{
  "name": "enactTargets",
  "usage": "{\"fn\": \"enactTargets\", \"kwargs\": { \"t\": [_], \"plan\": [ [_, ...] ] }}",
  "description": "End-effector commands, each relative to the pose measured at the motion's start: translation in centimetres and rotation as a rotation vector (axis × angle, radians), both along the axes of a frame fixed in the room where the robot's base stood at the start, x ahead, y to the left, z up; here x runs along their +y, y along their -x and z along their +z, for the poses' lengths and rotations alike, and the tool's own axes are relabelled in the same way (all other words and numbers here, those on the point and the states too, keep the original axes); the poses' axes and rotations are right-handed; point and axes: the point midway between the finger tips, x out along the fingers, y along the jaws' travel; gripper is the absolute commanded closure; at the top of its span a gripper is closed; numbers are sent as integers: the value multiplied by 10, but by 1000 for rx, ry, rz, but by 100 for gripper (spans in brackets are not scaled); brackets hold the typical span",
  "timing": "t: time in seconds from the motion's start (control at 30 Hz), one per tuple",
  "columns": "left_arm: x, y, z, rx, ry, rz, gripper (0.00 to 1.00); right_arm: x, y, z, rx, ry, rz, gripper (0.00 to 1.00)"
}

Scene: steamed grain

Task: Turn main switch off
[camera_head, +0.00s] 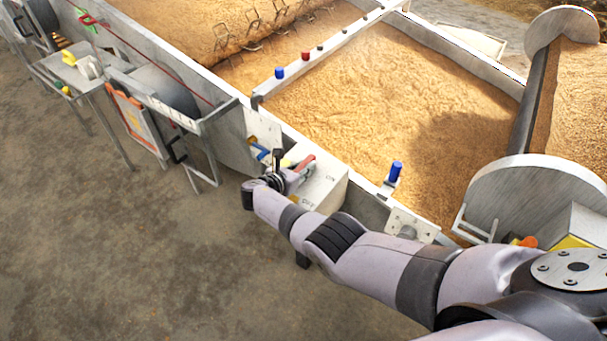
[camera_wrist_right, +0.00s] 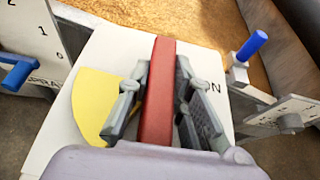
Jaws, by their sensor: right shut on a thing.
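The main switch is a red lever (camera_head: 305,162) on a white box (camera_head: 327,186) at the side of the grain trough. In the right wrist view the red lever (camera_wrist_right: 160,70) stands between the fingers of my right gripper (camera_wrist_right: 160,95). The gripper is shut on it, with one finger on each side. A yellow patch (camera_wrist_right: 88,105) lies left of the lever on the white face, and a letter N shows to the right. In the head view my right gripper (camera_head: 284,172) is small at the box and partly hidden by my wrist. My left gripper is out of view.
A blue lever (camera_wrist_right: 20,72) beside a 2-1-0 scale is left of the switch. A blue-topped lever (camera_head: 395,172) stands on the trough edge to the right. Metal stands (camera_head: 195,130) are at the left. The floor (camera_head: 110,250) in front is clear.

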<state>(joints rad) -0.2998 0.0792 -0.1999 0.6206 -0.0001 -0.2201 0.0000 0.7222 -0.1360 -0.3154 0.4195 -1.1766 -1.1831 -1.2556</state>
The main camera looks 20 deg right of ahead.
Motion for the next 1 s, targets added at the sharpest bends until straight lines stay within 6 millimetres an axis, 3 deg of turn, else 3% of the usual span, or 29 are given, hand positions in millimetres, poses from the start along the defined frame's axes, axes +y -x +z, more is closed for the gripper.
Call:
{"fn": "enactTargets", "kwargs": {
  "t": [0.57, 0.6, 0.9, 1.0],
  "plan": [
    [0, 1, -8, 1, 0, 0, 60, -2, -3, 6, -10, 7, -33, 100],
    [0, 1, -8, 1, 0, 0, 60, -2, -3, 6, -10, 7, -32, 79],
    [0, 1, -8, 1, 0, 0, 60, 0, -2, 3, -4, 3, -32, 60],
    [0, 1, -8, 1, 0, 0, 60, 0, -1, 2, -3, 3, -32, 60]
  ]
}}
